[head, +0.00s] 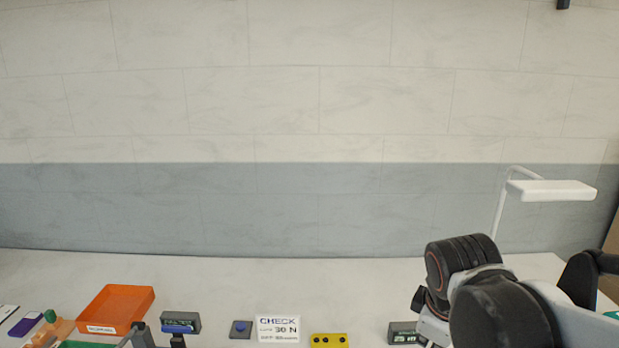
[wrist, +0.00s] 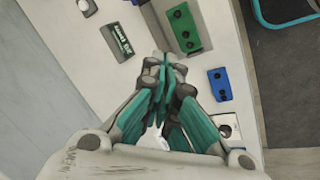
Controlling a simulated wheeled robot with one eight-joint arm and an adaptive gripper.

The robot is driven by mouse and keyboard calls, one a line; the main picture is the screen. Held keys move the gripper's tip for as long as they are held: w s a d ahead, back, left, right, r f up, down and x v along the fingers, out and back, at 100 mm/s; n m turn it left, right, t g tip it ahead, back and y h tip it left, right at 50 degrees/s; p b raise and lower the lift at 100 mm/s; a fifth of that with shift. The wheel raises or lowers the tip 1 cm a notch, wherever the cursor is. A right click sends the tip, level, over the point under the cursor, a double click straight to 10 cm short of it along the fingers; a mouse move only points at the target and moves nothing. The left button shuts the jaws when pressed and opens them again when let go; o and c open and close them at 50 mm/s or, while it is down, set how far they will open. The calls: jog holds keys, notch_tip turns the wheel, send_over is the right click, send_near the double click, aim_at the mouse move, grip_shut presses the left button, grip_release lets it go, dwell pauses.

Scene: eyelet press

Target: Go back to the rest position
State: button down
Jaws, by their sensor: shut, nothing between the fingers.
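My gripper (wrist: 165,75) shows in the wrist view with its teal-lined fingers together and nothing between them. It is over the white table, close to a green block with dark holes (wrist: 183,27). Whether it touches the block cannot be told. In the head view my arm reaches in from the right edge over the table, and my gripper is not visible there.
In the head view an orange tray (head: 115,309), a CHECK sign (head: 278,329), a yellow block (head: 329,340) and small displays line the table's front. A white lamp (head: 552,190) stands at the right. A blue block (wrist: 220,84) lies right of my gripper in the wrist view. The table's back is clear.

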jog(key=s+a+r+m+t+y, duration=0.1)
jog(key=s+a+m+t, duration=0.1)
jog(key=s+m, duration=0.5)
jog(key=m+t, duration=0.1)
jog(key=m, duration=0.2)
jog(key=shift+r+y, duration=0.3)
jog(key=shift+r, duration=0.1)
dwell(0.4)
